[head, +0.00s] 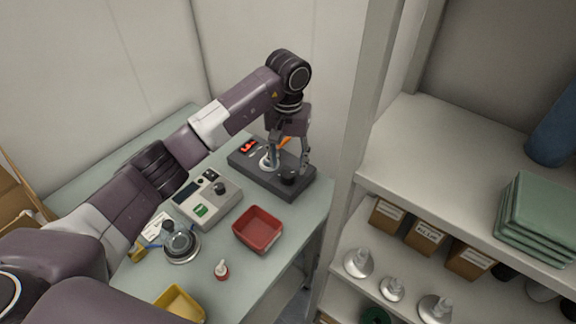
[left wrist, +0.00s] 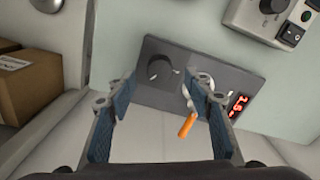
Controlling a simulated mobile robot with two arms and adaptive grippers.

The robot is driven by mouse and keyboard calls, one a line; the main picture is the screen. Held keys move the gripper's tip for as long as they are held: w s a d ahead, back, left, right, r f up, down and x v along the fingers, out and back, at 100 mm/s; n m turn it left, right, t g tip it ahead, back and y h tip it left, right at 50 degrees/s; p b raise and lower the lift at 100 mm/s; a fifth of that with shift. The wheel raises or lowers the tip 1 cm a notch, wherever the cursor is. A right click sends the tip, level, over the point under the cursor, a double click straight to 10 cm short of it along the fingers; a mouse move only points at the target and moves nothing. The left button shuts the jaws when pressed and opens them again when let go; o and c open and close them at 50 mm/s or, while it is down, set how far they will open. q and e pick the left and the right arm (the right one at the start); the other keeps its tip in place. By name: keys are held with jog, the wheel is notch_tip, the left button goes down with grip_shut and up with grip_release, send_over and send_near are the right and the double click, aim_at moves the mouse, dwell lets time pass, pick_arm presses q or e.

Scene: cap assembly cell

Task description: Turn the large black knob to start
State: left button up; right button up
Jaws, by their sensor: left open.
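A large black knob (head: 289,177) sits near the right end of a dark control box (head: 262,182) at the back of the bench. In the left wrist view the knob (left wrist: 160,70) shows between and just beyond my fingertips. My left gripper (head: 289,163) points down over the box, open, with its fingers apart on either side of the knob's position. I cannot tell whether they touch it. The box also carries a red display (left wrist: 237,105) and a pale round part with an orange handle (left wrist: 187,125), close to one finger. My right gripper is not in view.
A light grey control unit (head: 190,212) with a smaller black knob stands beside the dark box. Shelves (head: 400,165) rise at the right.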

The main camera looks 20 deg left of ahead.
aim_at(288, 173)
pick_arm(q)
notch_tip(288, 173, down, 3)
jog(key=shift+w+f+p, duration=0.1)
jog(key=shift+f+p, duration=0.1)
jog(key=shift+p, duration=0.2)
jog(key=shift+f, duration=0.35)
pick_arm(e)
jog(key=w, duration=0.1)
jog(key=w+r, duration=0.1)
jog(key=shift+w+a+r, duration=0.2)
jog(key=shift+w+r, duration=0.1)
pick_arm(q)
jog(key=c, duration=1.2)
jog(key=shift+o, duration=0.2)
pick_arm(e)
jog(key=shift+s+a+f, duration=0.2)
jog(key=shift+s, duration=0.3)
